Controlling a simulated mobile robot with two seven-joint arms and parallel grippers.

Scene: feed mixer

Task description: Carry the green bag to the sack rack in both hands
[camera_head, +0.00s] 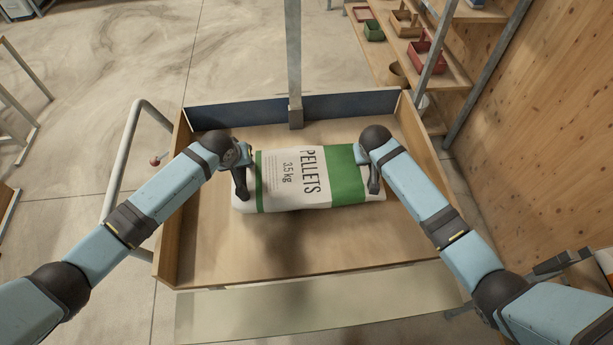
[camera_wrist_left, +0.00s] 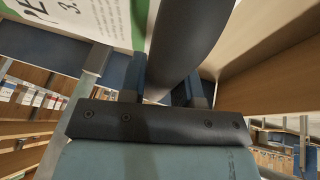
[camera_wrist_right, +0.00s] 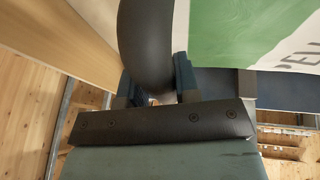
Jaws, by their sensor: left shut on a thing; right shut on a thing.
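The green bag (camera_head: 295,180) is a white sack with green bands, printed PELLETS 3.5 kg. It lies flat and crosswise over the wooden tray (camera_head: 225,255). A shadow shows below its front edge; I cannot tell if its underside touches the tray. My left gripper (camera_head: 242,182) is shut on its left end and my right gripper (camera_head: 374,180) is shut on its right end. The bag also shows at the top of the left wrist view (camera_wrist_left: 105,18) and the right wrist view (camera_wrist_right: 235,35). I cannot identify the sack rack for certain.
A grey rail (camera_head: 128,150) stands left. Shelves with coloured bins (camera_head: 428,55) stand back right, beside a wooden wall (camera_head: 550,130). Open floor lies back left.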

